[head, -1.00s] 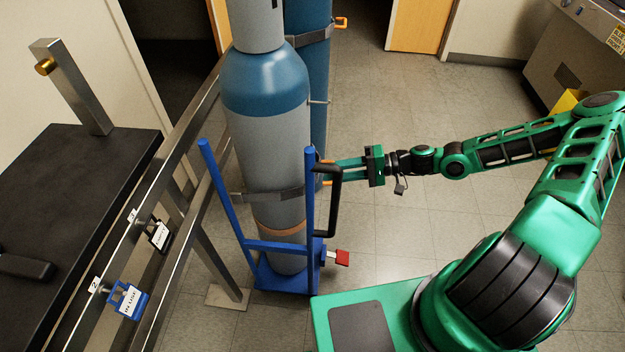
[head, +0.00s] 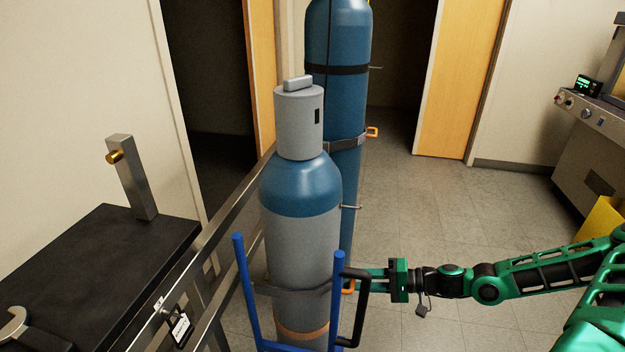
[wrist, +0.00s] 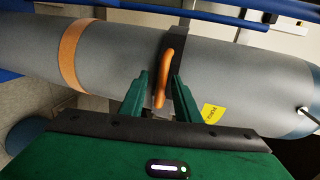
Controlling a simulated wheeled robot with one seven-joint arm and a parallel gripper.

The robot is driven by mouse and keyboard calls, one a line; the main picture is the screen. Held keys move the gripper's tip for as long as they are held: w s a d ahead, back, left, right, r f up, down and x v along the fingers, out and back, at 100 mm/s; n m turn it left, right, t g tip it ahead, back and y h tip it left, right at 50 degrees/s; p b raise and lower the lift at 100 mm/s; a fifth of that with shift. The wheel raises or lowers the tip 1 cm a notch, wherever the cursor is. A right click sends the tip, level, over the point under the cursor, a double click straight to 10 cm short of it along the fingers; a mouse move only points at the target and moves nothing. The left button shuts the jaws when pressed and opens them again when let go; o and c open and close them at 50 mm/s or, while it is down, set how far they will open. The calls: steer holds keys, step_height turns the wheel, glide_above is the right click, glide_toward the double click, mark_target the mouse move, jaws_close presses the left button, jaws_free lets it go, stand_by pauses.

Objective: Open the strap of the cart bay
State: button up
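The blue-framed cart (head: 340,270) holds a tall grey gas cylinder (head: 290,235) with a blue shoulder. A dark strap (head: 285,291) runs around the cylinder, and it also shows in the wrist view (wrist: 180,52). An orange buckle lever (wrist: 166,72) sits on the strap, facing my gripper. My gripper (wrist: 160,90) is open, with one green finger on each side of the lever's lower end. A gap shows between the fingers; contact with the lever cannot be told. In the head view my gripper (head: 372,277) is partly behind the cart's black handle (head: 361,308).
A taller blue cylinder (head: 345,100) stands behind, strapped to the metal rail (head: 235,215), with its own orange buckle (head: 372,132). A black-topped bench (head: 90,260) is at left. Open floor (head: 420,190) lies at right, before a grey machine (head: 590,150).

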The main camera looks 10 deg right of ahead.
steer(key=s+d+g+h, duration=0.8)
steer(key=s+d, duration=0.6)
steer(key=s, duration=0.4)
steer(key=s+d+r+h, duration=0.3)
steer(key=d+r+h, duration=0.35)
steer(key=r, duration=0.65)
steer(key=s+d+r+m+t, duration=0.2)
steer(key=s+r, duration=0.5)
steer(key=r, duration=0.5)
steer(key=shift+r+m+t, duration=0.25)
steer(key=shift+m+t, duration=0.15)
steer(key=shift+t, duration=0.2)
steer(key=shift+w, duration=0.1)
